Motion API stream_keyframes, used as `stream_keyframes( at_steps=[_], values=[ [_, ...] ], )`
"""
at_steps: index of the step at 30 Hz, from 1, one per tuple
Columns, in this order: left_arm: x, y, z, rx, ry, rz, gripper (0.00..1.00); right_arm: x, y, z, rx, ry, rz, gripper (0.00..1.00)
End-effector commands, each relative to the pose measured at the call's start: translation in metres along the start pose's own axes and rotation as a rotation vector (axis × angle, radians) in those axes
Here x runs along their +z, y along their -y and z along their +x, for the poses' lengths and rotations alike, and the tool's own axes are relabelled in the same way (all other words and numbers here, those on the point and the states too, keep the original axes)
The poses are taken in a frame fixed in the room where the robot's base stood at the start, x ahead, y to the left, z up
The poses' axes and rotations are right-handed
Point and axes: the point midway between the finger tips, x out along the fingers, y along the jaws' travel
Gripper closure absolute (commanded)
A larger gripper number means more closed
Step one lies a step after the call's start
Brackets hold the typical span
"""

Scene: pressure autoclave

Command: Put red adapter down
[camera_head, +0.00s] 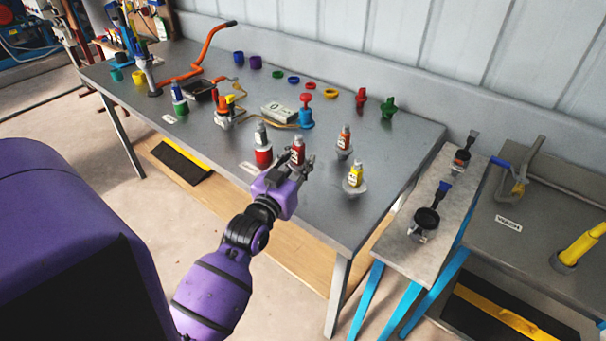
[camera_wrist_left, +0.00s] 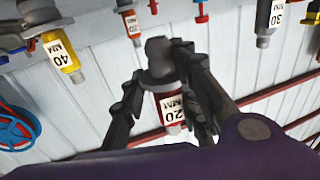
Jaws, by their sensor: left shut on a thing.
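My left gripper (camera_head: 297,165) is shut on the red adapter (camera_head: 297,151), over the front part of the grey workbench (camera_head: 215,133). My right gripper is in neither view.
Coloured rings and a red valve part (camera_head: 361,98) are farther back. A narrow side table (camera_head: 408,243) stands right.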

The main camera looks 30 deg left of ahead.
Motion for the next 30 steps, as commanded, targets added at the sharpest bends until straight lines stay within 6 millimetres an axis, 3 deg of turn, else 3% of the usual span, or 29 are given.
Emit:
stream_keyframes(
  at_steps=[3,12,17,30],
  values=[
    [0.022,0.003,0.015,0.0,0.004,0.001,1.0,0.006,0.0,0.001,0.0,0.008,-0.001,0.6],
    [0.046,0.006,0.034,0.0,0.003,0.002,1.0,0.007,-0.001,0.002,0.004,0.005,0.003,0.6],
    [0.066,0.006,0.034,0.0,0.002,0.001,1.0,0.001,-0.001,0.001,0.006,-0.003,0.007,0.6],
    [0.074,0.006,0.034,0.0,0.002,0.001,1.0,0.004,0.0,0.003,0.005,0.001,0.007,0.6]
  ],
)
